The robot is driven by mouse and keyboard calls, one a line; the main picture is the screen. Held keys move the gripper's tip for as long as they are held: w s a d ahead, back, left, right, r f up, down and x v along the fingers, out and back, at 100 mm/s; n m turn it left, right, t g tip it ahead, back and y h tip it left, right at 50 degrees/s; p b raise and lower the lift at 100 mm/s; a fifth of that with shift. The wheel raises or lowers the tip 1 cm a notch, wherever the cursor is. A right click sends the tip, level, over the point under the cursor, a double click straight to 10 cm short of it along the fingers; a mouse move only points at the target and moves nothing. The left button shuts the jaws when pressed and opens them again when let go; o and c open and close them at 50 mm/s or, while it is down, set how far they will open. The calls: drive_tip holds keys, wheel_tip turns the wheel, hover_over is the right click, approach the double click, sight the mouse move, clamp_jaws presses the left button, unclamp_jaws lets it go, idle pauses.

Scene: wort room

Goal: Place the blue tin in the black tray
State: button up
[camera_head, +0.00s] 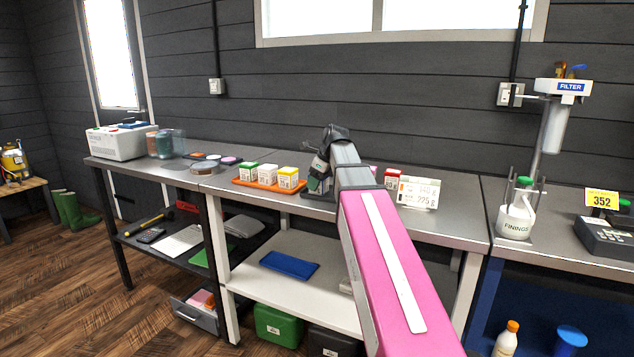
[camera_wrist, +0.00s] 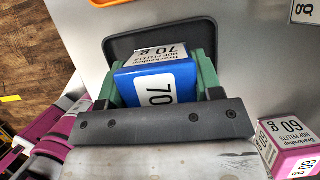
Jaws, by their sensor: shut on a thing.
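The blue tin (camera_wrist: 152,86), with a white 70 g label, sits between the green fingers of my gripper (camera_wrist: 160,72) in the wrist view. The fingers are shut on its two sides. The black tray (camera_wrist: 176,35) lies just beyond and under the tin; its far rim and corners show, and its near part is hidden by the tin and gripper. I cannot tell whether the tin touches the tray floor. In the head view my gripper (camera_head: 319,180) points down at the bench, and the blue tin is mostly hidden there.
A pink 60 g tin (camera_wrist: 290,145) stands at lower right in the wrist view. A red tin (camera_head: 392,178) and a price-like display (camera_head: 418,192) stand right of my arm.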

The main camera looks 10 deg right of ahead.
drive_tip(key=o, duration=1)
drive_tip(key=v, duration=1.2)
drive_tip(key=shift+a+r, duration=0.1)
drive_tip(key=shift+r, duration=0.05)
